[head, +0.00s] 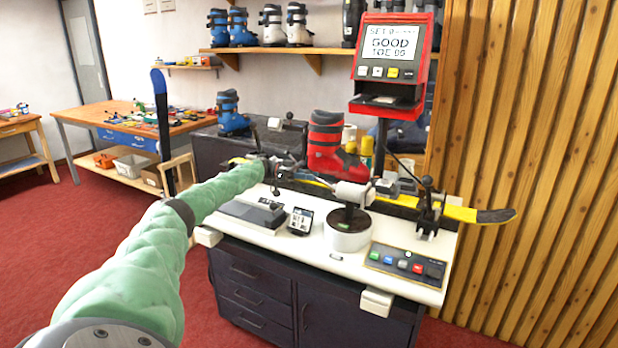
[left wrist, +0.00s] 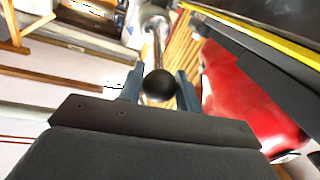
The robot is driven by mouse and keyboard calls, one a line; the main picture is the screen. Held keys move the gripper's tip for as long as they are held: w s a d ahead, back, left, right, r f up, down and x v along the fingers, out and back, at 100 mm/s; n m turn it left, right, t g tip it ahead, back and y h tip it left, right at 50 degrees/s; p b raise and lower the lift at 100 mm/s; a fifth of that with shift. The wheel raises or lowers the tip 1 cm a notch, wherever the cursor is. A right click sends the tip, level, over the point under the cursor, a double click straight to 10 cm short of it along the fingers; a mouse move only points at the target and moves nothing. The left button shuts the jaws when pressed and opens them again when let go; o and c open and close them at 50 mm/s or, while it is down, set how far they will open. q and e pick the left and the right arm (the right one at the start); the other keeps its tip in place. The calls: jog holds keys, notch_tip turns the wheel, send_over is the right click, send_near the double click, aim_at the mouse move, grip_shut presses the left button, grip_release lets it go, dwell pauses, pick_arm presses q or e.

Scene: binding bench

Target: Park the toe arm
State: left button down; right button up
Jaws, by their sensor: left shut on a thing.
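The knob sits on a thin metal rod (left wrist: 157,45) that runs to a grey cylindrical end. A pale cylinder head (head: 352,194) on a white round base (head: 348,232) stands in front of the boot. My right gripper is not in view.
A yellow-and-black ski (head: 470,214) lies along the bench, held by a clamp (head: 428,190) at right. A red display unit (head: 392,60) reads "GOOD". A button panel (head: 404,262), grey box (head: 252,214) and small device (head: 300,220) occupy the white bench top (head: 330,262).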

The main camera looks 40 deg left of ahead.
pick_arm(q)
jog(key=shift+r, duration=0.1)
jog(key=c, duration=1.1)
grip_release()
jog(key=shift+w, duration=0.1)
jog(key=shift+o, duration=0.4)
jog(key=shift+w, duration=0.1)
jog(key=shift+a, duration=0.1)
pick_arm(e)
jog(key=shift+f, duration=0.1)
pick_arm(q)
jog(key=shift+s+a, duration=0.25)
jog(key=b+v, duration=0.2)
jog(key=v, duration=0.5)
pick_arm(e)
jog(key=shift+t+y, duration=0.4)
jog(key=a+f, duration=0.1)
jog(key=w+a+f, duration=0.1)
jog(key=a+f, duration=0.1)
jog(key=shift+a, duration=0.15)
